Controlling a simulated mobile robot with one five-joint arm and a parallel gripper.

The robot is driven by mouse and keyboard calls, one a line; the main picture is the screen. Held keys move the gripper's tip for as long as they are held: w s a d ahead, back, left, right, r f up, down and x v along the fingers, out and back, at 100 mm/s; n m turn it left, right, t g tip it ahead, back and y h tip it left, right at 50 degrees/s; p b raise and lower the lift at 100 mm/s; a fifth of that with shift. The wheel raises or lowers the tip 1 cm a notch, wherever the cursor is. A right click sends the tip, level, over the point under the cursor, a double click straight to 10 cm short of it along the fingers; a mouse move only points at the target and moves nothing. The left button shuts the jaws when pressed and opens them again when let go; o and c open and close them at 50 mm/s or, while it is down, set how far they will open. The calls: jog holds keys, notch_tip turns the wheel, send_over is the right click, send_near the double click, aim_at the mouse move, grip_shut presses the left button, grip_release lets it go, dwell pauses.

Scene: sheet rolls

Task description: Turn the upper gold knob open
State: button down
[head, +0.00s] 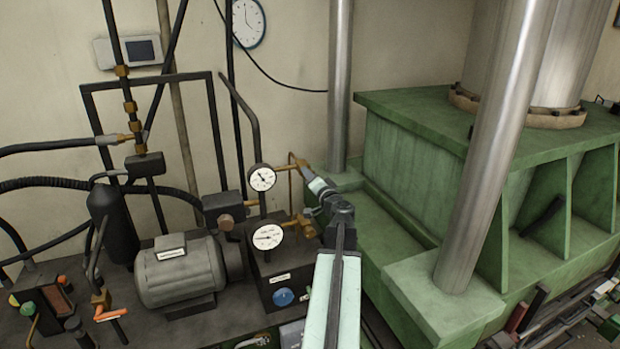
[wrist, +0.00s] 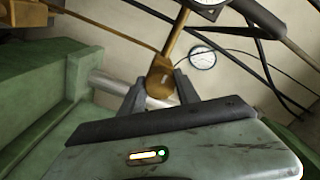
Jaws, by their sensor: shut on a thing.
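The upper gold knob (wrist: 161,79) sits at the end of a gold pipe, between the two dark fingers of my gripper (wrist: 160,92) in the wrist view. My gripper is shut on it. In the head view my gripper (head: 306,172) reaches the upper gold knob (head: 300,161) beside the upper gauge, and my wrist hides part of it. A lower gold fitting (head: 302,226) stands below, beside the lower gauge. Whether the knob is turned cannot be told.
The upper white gauge (head: 262,177) and lower white gauge (head: 267,237) are just left of my arm. A grey motor (head: 180,273) stands further left. A green press frame (head: 430,165) and steel columns stand close on the right.

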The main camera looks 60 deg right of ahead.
dwell(0.5)
jog(key=c, duration=0.9)
grip_release()
jog(key=v, duration=0.7)
jog(key=shift+s+a, duration=0.25)
